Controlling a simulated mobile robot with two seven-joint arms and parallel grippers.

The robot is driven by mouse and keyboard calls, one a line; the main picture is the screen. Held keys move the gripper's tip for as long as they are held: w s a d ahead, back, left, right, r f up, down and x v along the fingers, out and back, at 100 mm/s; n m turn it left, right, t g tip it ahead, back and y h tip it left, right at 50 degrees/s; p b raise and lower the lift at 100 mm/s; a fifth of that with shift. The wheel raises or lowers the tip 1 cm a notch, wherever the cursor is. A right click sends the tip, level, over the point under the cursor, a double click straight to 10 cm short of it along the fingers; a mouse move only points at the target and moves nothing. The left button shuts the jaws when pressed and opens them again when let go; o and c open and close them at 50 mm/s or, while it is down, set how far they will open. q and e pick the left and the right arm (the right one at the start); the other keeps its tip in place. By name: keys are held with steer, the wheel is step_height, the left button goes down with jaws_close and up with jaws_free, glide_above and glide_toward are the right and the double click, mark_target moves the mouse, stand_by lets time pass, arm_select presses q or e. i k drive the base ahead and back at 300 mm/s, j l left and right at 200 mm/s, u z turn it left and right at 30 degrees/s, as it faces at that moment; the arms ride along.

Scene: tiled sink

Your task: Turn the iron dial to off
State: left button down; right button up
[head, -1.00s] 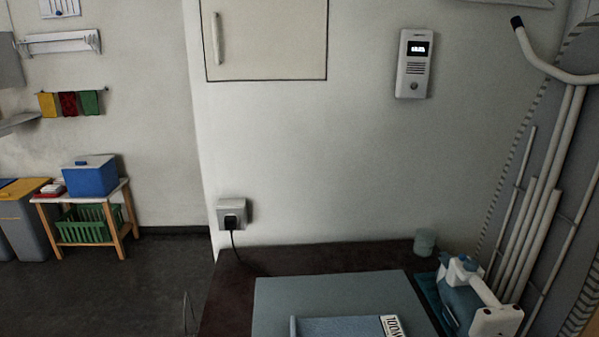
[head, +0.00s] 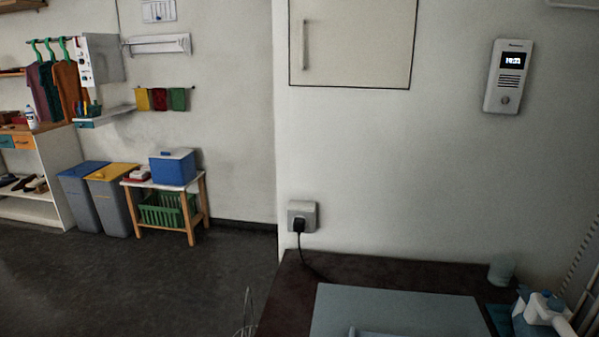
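A blue and white appliance that looks like the iron (head: 545,312) sits at the bottom right, on the far right part of the dark counter. It is cut off by the bottom edge, and I cannot make out its dial. A black plug with a cord (head: 300,226) is in the wall socket (head: 312,211); the cord runs down to the counter, and its far end is hidden. Neither of my grippers is in view.
A small wooden table (head: 200,187), bins (head: 110,200) and a shelf unit (head: 45,165) stand at the left. The floor (head: 150,280) before them is clear.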

mark_target(557, 303)
steer(key=z, duration=1.6)
steer(key=j+z, duration=0.15)
steer(key=z, duration=0.2)
steer(key=j+z, duration=0.2)
steer(key=z, duration=0.2)
steer(key=j+z, duration=0.15)
steer(key=z, duration=0.2)
